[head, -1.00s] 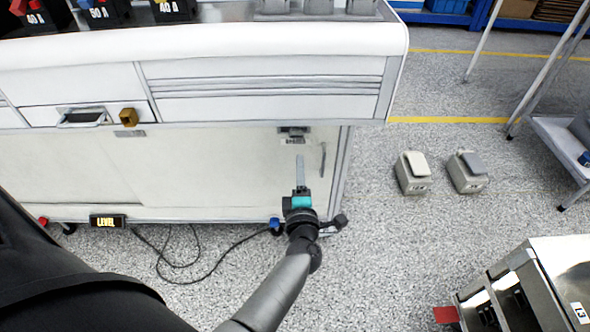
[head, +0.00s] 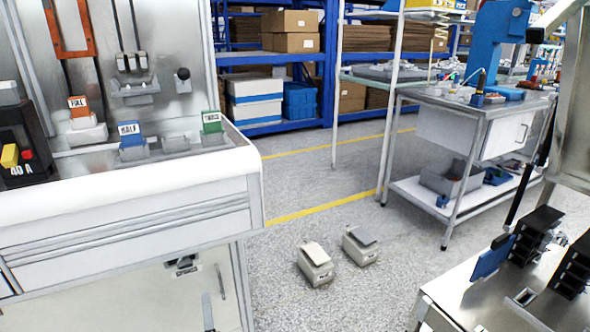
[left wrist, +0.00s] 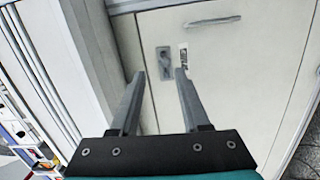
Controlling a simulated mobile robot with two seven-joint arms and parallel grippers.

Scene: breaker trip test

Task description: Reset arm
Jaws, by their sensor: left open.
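My left gripper (head: 207,312) shows only as a grey finger at the bottom of the head view, in front of the white bench's lower panel. In the left wrist view my left gripper (left wrist: 157,88) is open, with nothing between its two grey fingers. A small grey latch or lock plate (left wrist: 165,63) with a label beside it lies ahead of the fingertips on the panel; it also shows in the head view (head: 183,263). I cannot tell whether a finger touches the panel. My right gripper is not in view.
The white bench (head: 130,228) holds a 40 A breaker (head: 24,150) and FULL, HALF and green-tagged blocks. Two pedals (head: 314,262) (head: 360,245) stand on the floor. A metal bench (head: 465,300) is at bottom right, a trolley (head: 470,115) behind. Floor between is partly clear.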

